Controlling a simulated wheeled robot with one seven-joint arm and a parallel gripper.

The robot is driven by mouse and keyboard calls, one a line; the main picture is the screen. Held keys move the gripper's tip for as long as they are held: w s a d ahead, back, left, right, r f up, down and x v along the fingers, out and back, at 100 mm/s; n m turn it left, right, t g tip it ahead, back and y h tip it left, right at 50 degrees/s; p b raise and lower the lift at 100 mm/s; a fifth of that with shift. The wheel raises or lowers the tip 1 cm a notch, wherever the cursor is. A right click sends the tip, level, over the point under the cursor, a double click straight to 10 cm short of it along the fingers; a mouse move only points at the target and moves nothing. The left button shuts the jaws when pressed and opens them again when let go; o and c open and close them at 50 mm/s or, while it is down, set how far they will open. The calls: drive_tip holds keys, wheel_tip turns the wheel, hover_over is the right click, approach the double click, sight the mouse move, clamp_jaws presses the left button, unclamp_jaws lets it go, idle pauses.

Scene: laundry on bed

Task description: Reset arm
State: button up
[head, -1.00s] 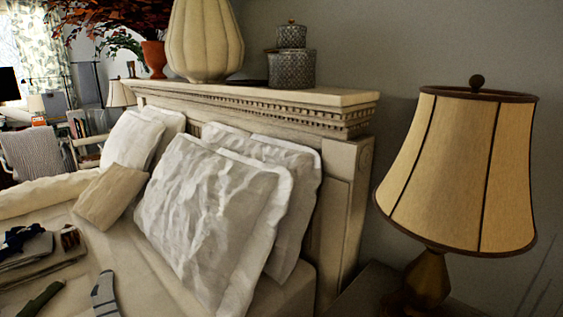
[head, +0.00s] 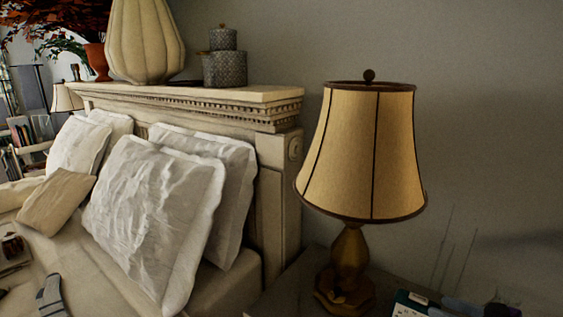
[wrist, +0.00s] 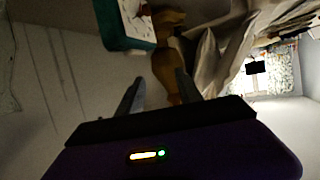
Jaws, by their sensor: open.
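My gripper (wrist: 157,88) shows in the wrist view with its two dark fingers apart and nothing between them. The brown lamp base (wrist: 168,40) stands beyond the fingertips in that view; I cannot tell how far off it is. Laundry lies on the bed (head: 90,270): a grey striped sock (head: 50,297) shows at the lower left.
A lamp with a tan shade (head: 362,150) stands on the nightstand (head: 285,297) right of the bed. A green and white box (head: 410,303) lies on the nightstand. Pillows (head: 150,215) lean on the headboard (head: 272,205). A vase and tins stand on its ledge.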

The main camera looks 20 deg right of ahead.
drive_tip(key=d+r+m+t+h, duration=0.1)
drive_tip(key=d+r+m+h, duration=0.1)
drive_tip(key=d+m+h, duration=0.35)
drive_tip(key=s+a+f+n+y, duration=0.2)
drive_tip(key=s+a+n, duration=0.1)
drive_tip(key=s+a, duration=2.8)
drive_tip(key=a, duration=0.4)
drive_tip(key=shift+s+f+t+b, duration=0.25)
drive_tip(key=shift+s+t+b, duration=0.05)
